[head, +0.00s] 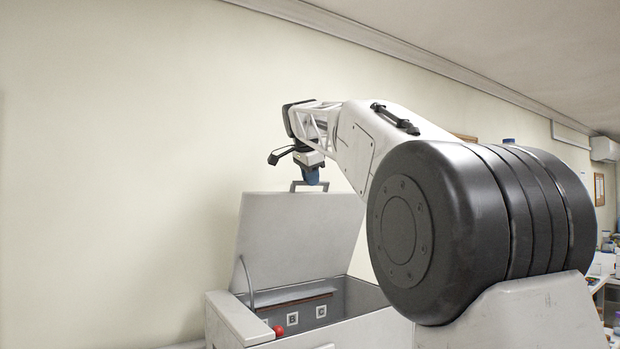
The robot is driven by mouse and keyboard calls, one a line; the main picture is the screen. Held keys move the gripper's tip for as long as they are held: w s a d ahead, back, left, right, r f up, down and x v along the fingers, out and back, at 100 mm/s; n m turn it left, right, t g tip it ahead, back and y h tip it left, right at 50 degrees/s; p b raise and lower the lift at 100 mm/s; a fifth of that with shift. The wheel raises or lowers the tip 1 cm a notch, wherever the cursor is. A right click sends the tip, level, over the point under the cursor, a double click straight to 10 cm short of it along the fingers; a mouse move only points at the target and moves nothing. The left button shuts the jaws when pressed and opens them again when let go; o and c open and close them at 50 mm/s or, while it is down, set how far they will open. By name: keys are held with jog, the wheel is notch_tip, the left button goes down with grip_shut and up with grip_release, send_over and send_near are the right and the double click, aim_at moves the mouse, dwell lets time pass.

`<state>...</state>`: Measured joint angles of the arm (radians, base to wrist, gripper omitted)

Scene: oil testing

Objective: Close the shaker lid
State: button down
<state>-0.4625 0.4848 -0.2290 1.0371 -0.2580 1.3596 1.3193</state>
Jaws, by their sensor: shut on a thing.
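The shaker (241,322) is a light grey box at the lower middle of the head view. Its lid (296,238) stands raised and steeply tilted at the back, so the inside is open to view. A handle (296,186) sits on the lid's upper edge. My gripper (312,180) is at that handle, pointing down, and shut on it. My arm hides the handle's right part and the right side of the lid.
Inside the shaker are plates marked with letters, B and C among them (306,316). A red knob (278,330) is at its front left. A plain wall (120,150) is behind. A cluttered bench (606,265) stands at the far right.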

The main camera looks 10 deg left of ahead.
jog(key=s+d+f+t+y, duration=0.1)
jog(key=s+d+f+t, duration=0.1)
jog(key=s+d+f, duration=0.6)
jog(key=s+d+f+t+y, duration=0.1)
jog(key=s+d+f+y, duration=0.1)
jog(key=s+d+f, duration=0.65)
jog(key=shift+m+t, duration=0.6)
jog(key=shift+w+a+f, duration=0.1)
jog(key=shift+a+f, duration=0.05)
jog(key=shift+f, duration=9.6)
jog(key=c, duration=1.1)
grip_release()
jog(key=shift+r, duration=0.1)
jog(key=shift+r, duration=0.2)
jog(key=shift+c, duration=0.2)
